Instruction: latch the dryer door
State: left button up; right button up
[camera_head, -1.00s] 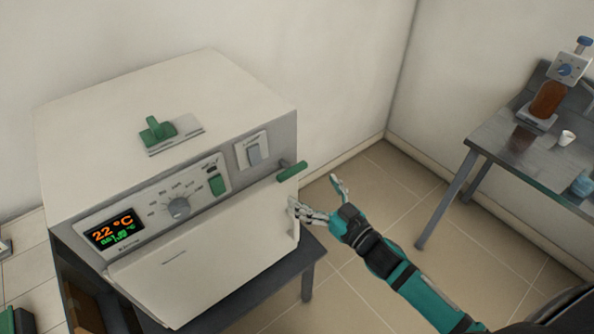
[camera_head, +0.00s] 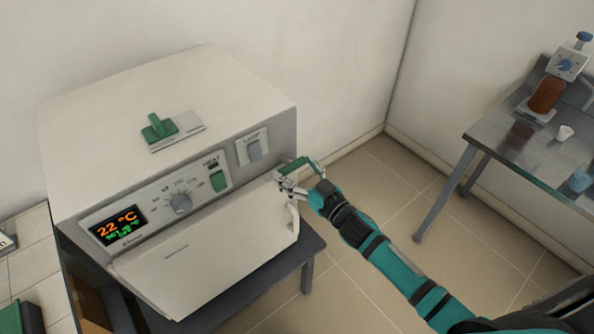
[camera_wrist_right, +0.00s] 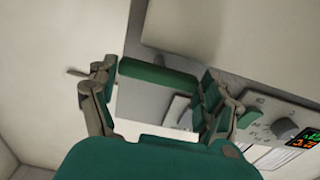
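The dryer is a white box with a grey control panel (camera_head: 160,200). Its white door (camera_head: 200,257) is below the panel; I cannot tell whether it is fully closed. A green latch handle (camera_head: 295,165) sticks out at the door's upper right corner. My right gripper (camera_head: 299,178) is at this handle. In the right wrist view the green handle (camera_wrist_right: 157,75) lies between the two spread fingers of the right gripper (camera_wrist_right: 157,80), with one finger near each end. Firm contact is not clear. My left gripper is out of view.
A dark table (camera_head: 310,249) carries the dryer. A second table (camera_head: 500,140) with a brown bottle (camera_head: 546,95) and a white cup (camera_head: 565,132) stands at the right. The tiled floor (camera_head: 400,185) between them is clear.

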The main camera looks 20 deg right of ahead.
jog(key=c, duration=0.4)
jog(key=shift+n, duration=0.3)
jog(key=n, duration=0.3)
jog(key=shift+n, duration=0.3)
jog(key=n+b, duration=0.1)
jog(key=n, duration=0.2)
jog(key=shift+n, duration=0.3)
jog(key=n+b, duration=0.1)
jog(key=n, duration=0.4)
jog(key=shift+n, duration=0.3)
jog(key=shift+n+b, duration=0.45)
jog(key=shift+n, duration=1.75)
